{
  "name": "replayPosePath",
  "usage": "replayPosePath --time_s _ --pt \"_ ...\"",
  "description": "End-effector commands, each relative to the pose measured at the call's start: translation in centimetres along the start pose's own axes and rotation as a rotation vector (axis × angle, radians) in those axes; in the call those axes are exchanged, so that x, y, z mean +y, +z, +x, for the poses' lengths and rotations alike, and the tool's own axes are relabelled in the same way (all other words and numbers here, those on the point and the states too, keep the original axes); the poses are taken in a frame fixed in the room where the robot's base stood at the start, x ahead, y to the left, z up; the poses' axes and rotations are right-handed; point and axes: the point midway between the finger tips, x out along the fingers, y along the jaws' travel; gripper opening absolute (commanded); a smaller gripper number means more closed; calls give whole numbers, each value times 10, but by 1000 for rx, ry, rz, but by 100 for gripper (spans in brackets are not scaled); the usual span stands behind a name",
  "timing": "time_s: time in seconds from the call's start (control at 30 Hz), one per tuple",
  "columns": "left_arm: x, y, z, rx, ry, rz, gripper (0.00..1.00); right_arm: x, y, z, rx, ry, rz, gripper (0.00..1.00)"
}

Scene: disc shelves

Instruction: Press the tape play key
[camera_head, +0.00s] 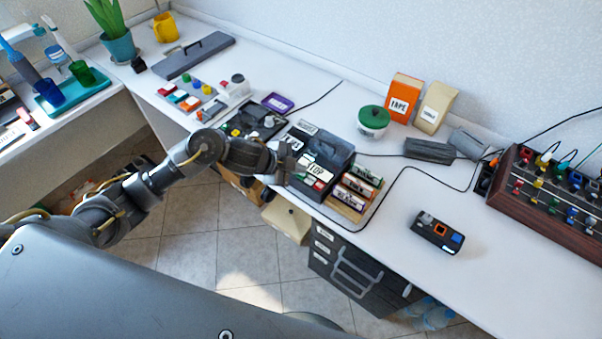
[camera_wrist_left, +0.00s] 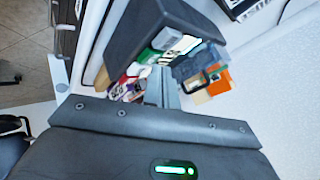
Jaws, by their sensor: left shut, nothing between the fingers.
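My left gripper (camera_head: 287,163) is shut and empty, close to the left end of this key row. In the left wrist view the gripper's fingers (camera_wrist_left: 162,88) point at the dark player (camera_wrist_left: 155,30), with a green key (camera_wrist_left: 150,55) and white labels just beyond them. I cannot tell whether the fingers touch a key. The play key's label is not readable. My right gripper is not in view.
Boxed tapes (camera_head: 357,187) stand right of the player. Another dark device (camera_head: 255,120) sits to its left. A green-lidded jar (camera_head: 373,121) and an orange box (camera_head: 403,98) stand behind. A black cable loops across the desk.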

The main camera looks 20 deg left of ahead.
Motion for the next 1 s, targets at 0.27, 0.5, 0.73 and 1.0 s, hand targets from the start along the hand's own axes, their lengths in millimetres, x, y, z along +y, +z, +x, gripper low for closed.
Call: replayPosePath --time_s 0.27,0.5,0.73,1.0 --pt "0 0 0 0 0 1 0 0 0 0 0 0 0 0" --pt "1 1 1 0 0 1 0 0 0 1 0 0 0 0" --pt "2 2 3 0 0 1 0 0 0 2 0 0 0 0" --pt "4 4 6 0 0 1 0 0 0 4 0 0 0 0"
